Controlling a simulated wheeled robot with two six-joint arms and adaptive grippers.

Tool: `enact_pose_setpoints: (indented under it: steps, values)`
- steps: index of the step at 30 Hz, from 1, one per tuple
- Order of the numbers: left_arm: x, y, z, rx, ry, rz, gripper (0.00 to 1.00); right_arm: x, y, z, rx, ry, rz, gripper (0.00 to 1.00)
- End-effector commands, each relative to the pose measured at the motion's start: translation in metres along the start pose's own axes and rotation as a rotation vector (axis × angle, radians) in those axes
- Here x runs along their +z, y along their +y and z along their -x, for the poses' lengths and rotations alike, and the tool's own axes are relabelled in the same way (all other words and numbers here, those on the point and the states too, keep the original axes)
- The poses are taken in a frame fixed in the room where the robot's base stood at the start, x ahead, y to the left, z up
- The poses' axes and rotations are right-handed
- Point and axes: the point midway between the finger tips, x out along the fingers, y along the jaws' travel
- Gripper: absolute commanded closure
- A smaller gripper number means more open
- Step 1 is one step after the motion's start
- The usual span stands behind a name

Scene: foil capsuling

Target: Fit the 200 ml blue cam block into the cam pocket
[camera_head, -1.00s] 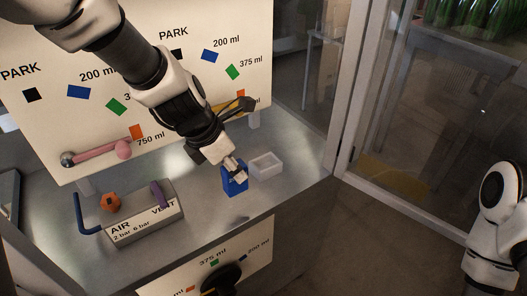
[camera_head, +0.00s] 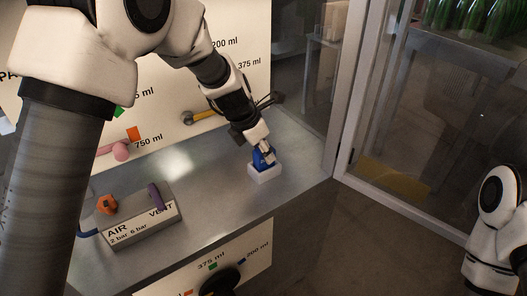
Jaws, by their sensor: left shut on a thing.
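The blue cam block (camera_head: 258,160) is at the white open-topped cam pocket (camera_head: 264,175) on the grey metal bench. My left gripper (camera_head: 267,154) is shut on the block from above. The block's upper part shows above the pocket's rim, and its lower part is hidden by the pocket's front wall. I cannot tell how deep it sits. My right arm shows at the right edge, but its gripper is out of view.
An AIR/VENT box (camera_head: 140,222) with an orange knob (camera_head: 106,204) and a purple lever (camera_head: 155,196) stands at the left. A marked panel (camera_head: 160,110) with a pink handle (camera_head: 121,152) and a yellow handle (camera_head: 203,116) rises behind. The bench front right of the box is clear.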

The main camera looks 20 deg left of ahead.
Motion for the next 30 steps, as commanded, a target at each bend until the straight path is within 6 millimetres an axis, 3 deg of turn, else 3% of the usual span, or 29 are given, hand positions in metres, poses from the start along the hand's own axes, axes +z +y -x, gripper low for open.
enact_pose_setpoints:
  steps: [4, 5, 6, 7, 17, 20, 30]
  values:
    - [-0.001, 0.000, -0.002, -0.001, 0.000, 0.000, 1.00, 0.000, 0.000, 0.001, 0.000, 0.000, 0.000, 0.00]
    - [-0.001, 0.000, -0.002, -0.001, 0.000, 0.000, 0.60, 0.000, 0.000, 0.000, 0.000, 0.000, 0.000, 0.00]
    - [-0.001, 0.000, -0.002, -0.001, 0.000, 0.000, 0.46, 0.000, 0.000, 0.000, 0.000, 0.000, 0.000, 0.00]
    - [-0.001, 0.000, -0.002, -0.001, 0.000, 0.000, 0.42, 0.000, 0.000, 0.000, 0.000, 0.000, 0.000, 0.00]
    - [0.000, 0.000, 0.001, 0.001, -0.001, -0.001, 0.42, 0.000, 0.000, 0.000, 0.000, 0.000, 0.000, 0.00]
    - [0.002, 0.000, 0.015, 0.001, -0.002, 0.000, 0.42, 0.000, 0.000, 0.005, 0.000, 0.000, 0.000, 0.00]
    - [0.002, 0.000, 0.100, 0.001, -0.003, -0.001, 0.42, 0.000, 0.000, 0.026, 0.000, 0.000, 0.000, 0.00]
